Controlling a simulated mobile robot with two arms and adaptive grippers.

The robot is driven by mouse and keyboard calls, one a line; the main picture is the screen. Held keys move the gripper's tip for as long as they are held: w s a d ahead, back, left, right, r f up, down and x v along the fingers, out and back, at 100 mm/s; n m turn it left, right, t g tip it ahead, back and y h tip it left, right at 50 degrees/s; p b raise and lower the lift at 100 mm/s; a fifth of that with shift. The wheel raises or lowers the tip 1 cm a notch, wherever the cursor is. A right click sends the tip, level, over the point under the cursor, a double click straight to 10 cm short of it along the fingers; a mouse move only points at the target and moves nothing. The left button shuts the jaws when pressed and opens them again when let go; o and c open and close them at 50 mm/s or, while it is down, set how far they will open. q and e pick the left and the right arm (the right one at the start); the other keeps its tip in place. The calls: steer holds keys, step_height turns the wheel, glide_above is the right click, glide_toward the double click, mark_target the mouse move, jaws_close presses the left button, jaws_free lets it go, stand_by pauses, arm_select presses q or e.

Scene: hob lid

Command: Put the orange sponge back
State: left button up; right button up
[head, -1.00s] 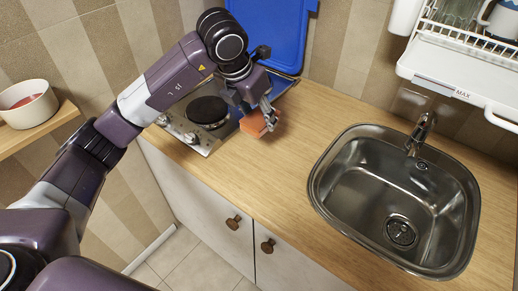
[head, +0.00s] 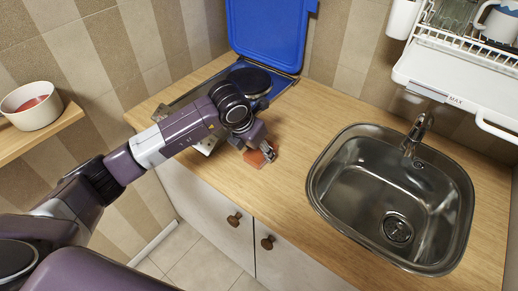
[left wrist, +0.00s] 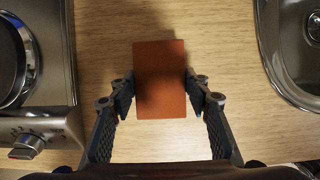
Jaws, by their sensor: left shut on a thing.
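The orange sponge (head: 256,158) is between the fingers of my left gripper (head: 268,152), over the wooden counter between the hob and the sink. In the left wrist view the sponge (left wrist: 160,80) is a flat orange block with both fingertips pressed on its sides; my left gripper (left wrist: 160,92) is shut on it. A dark shadow falls across it and onto the counter. I cannot tell whether it touches the counter. My right gripper is not in view.
The hob (left wrist: 40,80) with its raised blue lid (head: 268,35) is at the back left. The steel sink (head: 390,200) is to the right. A white dish rack (head: 455,75) hangs above it. A bowl (head: 31,105) stands on a left shelf. The counter (head: 305,115) between hob and sink is bare.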

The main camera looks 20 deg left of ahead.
arm_select(q)
steer(key=o, duration=0.6)
steer(key=shift+f, duration=0.15)
steer(key=shift+c, duration=0.2)
steer(key=o, duration=0.4)
steer(key=shift+o, duration=0.2)
steer(key=shift+r, duration=0.25)
steer(key=shift+s+r, duration=0.1)
steer(key=shift+r, duration=0.3)
steer(key=b+v, duration=0.2)
steer(key=v, duration=0.9)
